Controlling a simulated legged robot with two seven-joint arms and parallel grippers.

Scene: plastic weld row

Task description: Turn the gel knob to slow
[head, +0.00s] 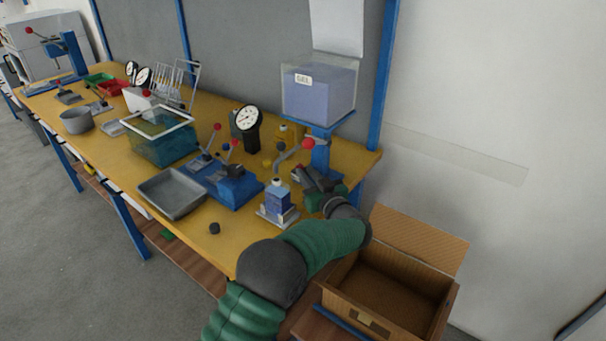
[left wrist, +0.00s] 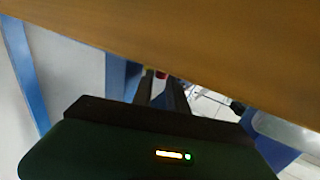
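The gel tank (head: 318,95), a clear box of bluish gel labelled GEL, stands on a blue stand (head: 321,150) at the table's right end. A grey spout (head: 280,158) and a lever with a red ball (head: 308,144) show beneath it. I cannot make out a knob's speed marks. My left gripper (head: 302,174) is low beside the stand, in front of the lever. In the left wrist view the left gripper (left wrist: 162,82) shows two dark fingers with a narrow gap. Small red and yellow bits show beyond the tips; contact cannot be told. My right gripper is out of view.
A blue bottle (head: 278,198) on a small plate stands close to my left forearm. A blue lever press (head: 234,184), a grey tray (head: 172,192) and a dial gauge (head: 247,119) are to the left. An open cardboard box (head: 437,318) is below right of the yellow table (head: 226,231).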

